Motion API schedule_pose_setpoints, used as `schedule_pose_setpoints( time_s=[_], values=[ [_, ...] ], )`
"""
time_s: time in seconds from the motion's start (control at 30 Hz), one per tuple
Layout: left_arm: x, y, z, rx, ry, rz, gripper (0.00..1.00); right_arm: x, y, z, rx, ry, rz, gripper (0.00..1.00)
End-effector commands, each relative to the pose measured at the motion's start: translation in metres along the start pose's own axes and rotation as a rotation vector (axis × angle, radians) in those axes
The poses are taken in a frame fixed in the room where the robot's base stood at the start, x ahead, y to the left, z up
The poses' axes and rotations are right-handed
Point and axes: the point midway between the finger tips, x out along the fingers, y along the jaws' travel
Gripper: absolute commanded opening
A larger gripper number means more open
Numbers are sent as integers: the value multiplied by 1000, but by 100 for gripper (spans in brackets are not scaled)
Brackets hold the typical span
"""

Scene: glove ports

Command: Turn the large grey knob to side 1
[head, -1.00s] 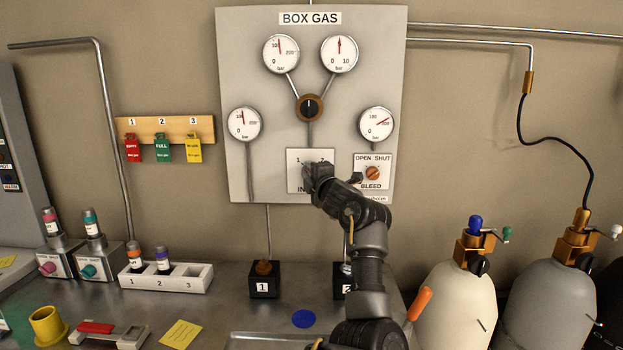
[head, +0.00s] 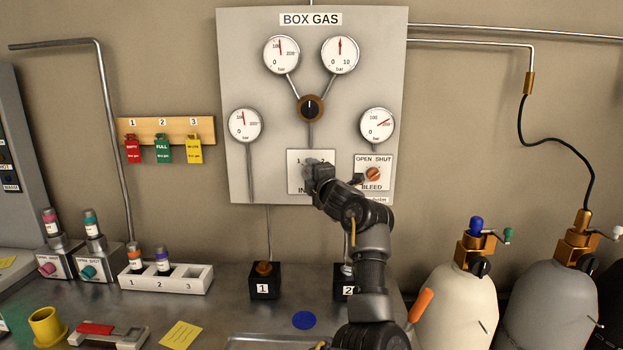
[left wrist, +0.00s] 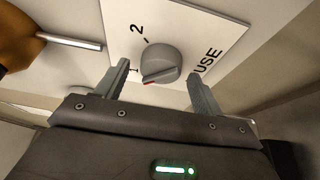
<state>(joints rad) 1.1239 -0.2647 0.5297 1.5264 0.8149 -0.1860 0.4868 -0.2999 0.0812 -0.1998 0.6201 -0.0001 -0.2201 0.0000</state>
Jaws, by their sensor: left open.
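The large grey knob (left wrist: 163,62) is on a white plate marked 1, 2 and USE in the left wrist view. Its red mark faces the lower left, on the side of the 1 and away from the 2. My left gripper (left wrist: 158,76) is open, with one finger on each side of the knob and visible gaps to it. In the head view my left gripper (head: 312,174) is in front of the IN USE plate (head: 296,183) and hides the knob.
The bleed knob (head: 373,174) is close to the right of my gripper on the same panel (head: 270,180). A brown-ringed black knob (head: 310,108) and gauges are above. Below are two black blocks, numbered 1 (head: 264,283) and 2 (head: 345,287). Gas cylinders (head: 455,310) stand at right.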

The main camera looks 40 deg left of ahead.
Motion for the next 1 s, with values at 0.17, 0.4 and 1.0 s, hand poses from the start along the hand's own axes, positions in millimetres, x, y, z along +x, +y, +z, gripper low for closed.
schedule_pose_setpoints(
  time_s=[0.17, 0.4, 1.0],
  values=[
    [-30, -4, 1, -4, -2, 1, 68, 12, 0, 1, 0, 0, 0, 36],
    [-78, -4, 0, -4, -2, -1, 68, 26, -1, 2, 0, 0, -1, 36],
    [-102, -1, 0, -1, 0, -1, 68, 30, -2, 2, 1, 1, -2, 36]
  ],
)
